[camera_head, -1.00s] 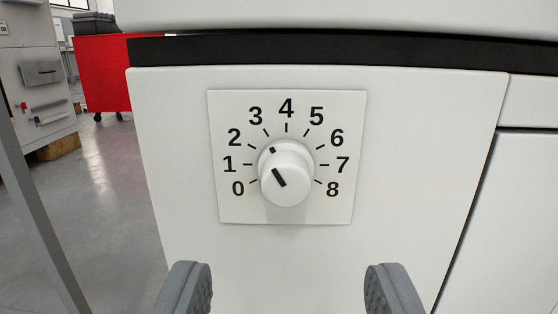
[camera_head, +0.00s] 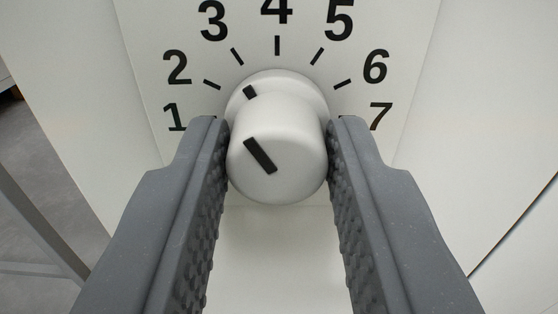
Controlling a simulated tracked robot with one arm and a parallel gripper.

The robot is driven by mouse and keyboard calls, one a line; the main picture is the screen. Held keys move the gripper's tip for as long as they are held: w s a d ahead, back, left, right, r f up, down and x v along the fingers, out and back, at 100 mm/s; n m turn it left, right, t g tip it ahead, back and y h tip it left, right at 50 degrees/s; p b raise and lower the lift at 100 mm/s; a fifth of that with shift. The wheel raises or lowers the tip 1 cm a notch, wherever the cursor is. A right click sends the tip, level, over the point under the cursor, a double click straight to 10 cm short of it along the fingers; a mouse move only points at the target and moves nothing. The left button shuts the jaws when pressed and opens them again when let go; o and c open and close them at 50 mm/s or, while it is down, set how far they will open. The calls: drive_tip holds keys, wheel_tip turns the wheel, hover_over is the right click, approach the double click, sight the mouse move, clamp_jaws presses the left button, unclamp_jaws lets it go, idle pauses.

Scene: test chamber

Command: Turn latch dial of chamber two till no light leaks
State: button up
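The latch dial (camera_head: 285,135) is a round white knob in the middle of the camera view. Its black pointer marks slant up and left, between the 2 and the 3. The white number plate (camera_head: 300,15) around it shows 1 to 7, with the top of the 4 cut off by the frame edge. My gripper (camera_head: 278,135) has one grey ribbed finger on each side of the knob. Both fingers appear to touch its sides. The 0 and 8 are hidden behind the fingers. No light leak shows.
The white front panel (camera_head: 480,120) fills most of the view, with a dark seam at lower right. Grey floor (camera_head: 40,170) and a grey metal post (camera_head: 35,215) show at the left edge.

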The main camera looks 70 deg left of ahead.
drive_tip(key=c, duration=0.3)
drive_tip(key=shift+r, duration=0.1)
drive_tip(key=shift+r+m+p, duration=0.15)
drive_tip(key=shift+m+p, duration=0.35)
drive_tip(key=shift+p, duration=0.75)
drive_tip(key=m+p, duration=0.2)
drive_tip(key=p, duration=0.1)
drive_tip(key=shift+w+p, duration=0.1)
drive_tip(key=shift+p, duration=0.25)
drive_tip(key=shift+m+p, duration=0.45)
drive_tip(key=shift+m, duration=0.05)
